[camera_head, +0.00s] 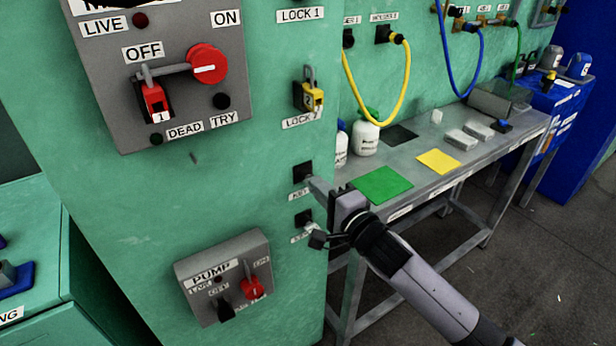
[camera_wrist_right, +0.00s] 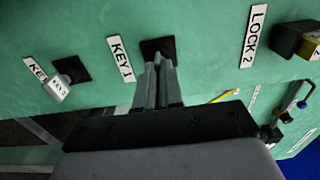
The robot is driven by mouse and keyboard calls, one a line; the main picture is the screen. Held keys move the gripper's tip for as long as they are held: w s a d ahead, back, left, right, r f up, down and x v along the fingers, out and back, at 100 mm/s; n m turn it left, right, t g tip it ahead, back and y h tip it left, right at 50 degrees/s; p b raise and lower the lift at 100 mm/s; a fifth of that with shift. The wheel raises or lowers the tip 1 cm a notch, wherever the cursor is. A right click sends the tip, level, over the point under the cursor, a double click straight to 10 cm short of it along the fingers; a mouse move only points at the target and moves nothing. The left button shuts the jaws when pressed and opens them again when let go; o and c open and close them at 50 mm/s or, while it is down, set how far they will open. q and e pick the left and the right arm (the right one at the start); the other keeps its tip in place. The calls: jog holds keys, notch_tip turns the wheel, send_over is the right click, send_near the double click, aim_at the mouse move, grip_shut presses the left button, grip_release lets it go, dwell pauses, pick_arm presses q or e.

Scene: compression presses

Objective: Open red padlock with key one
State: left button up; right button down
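The red padlock (camera_head: 155,103), tagged 1, hangs shut on the grey panel beside the red switch (camera_head: 207,64), under the OFF label. My right gripper (camera_head: 316,186) is at the black KEY 1 holder (camera_head: 302,171) on the green cabinet. In the right wrist view its fingers (camera_wrist_right: 158,72) are close together, with their tips at the KEY 1 holder (camera_wrist_right: 157,47). Key one is hidden between them, and only a sliver shows. The second key (camera_wrist_right: 57,88) hangs at the neighbouring holder, below my gripper in the head view (camera_head: 317,239). My left gripper is not in view.
A yellow padlock (camera_head: 311,97) hangs above the LOCK 2 label. The PUMP box (camera_head: 225,277) sticks out low on the cabinet. A metal table (camera_head: 410,187) with bottles and coloured sheets stands right of the cabinet. The cabinet face between the panel and key holders is clear.

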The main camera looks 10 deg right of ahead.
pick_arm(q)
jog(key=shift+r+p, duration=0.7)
pick_arm(e)
jog(key=shift+v, duration=1.5)
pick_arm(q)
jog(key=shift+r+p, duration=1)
pick_arm(e)
jog(key=shift+v, duration=1.9)
jog(key=shift+r, duration=0.15)
